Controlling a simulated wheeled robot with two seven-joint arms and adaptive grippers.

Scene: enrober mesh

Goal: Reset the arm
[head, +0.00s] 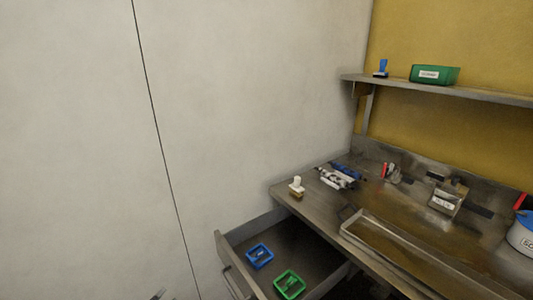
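Neither arm shows clearly in the head view. A small grey tip (158,295) pokes in at the bottom edge, left of the open drawer. It looks like part of my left gripper, but too little shows to tell whether it is open or shut. My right gripper is out of view.
An open drawer (226,250) juts out below the steel counter (318,205), holding a blue frame (259,256) and a green frame (290,285). A white-handled stamp (297,187) stands on the counter corner. A shelf (450,91) carries a green box (434,75) and a blue stamp (381,68).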

